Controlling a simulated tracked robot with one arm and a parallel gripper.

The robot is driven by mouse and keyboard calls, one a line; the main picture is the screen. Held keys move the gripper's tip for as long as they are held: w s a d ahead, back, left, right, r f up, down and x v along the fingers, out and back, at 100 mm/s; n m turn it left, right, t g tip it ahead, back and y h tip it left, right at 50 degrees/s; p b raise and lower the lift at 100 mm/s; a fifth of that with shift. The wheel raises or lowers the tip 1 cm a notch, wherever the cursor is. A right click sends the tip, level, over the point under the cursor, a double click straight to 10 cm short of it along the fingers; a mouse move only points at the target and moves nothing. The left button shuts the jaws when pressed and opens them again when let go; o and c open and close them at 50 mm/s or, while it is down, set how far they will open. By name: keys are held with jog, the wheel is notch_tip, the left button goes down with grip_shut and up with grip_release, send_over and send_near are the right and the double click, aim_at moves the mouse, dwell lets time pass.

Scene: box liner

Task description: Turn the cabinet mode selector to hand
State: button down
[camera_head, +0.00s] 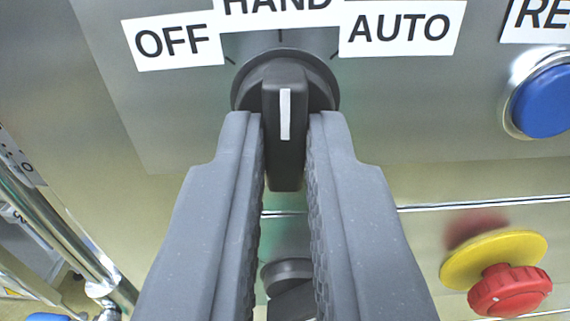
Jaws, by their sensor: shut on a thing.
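The mode selector (285,165) is a black rotary knob with a white line on its grip. The line points up toward the HAND label (277,6), which is cut off by the top edge. The OFF label (173,40) is at the upper left of the knob and the AUTO label (401,28) at the upper right. My gripper (285,125) has one finger on each side of the knob's grip and is shut on it. The fingers hide parts of the knob's lower sides.
A blue push button (543,100) is at the right, under a partly cut-off label (538,20). A red emergency stop (509,290) on a yellow base is at the lower right. Another dark knob (289,273) shows between my fingers. A metal rail (70,235) runs at the left.

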jog(key=shift+f+n, duration=0.15)
jog(key=shift+n, duration=0.15)
jog(key=c, duration=1.5)
grip_release()
jog(key=shift+s, duration=0.1)
jog(key=s+b, duration=0.1)
jog(key=s, duration=1.2)
jog(key=shift+s+b, duration=0.3)
jog(key=shift+b, duration=0.05)
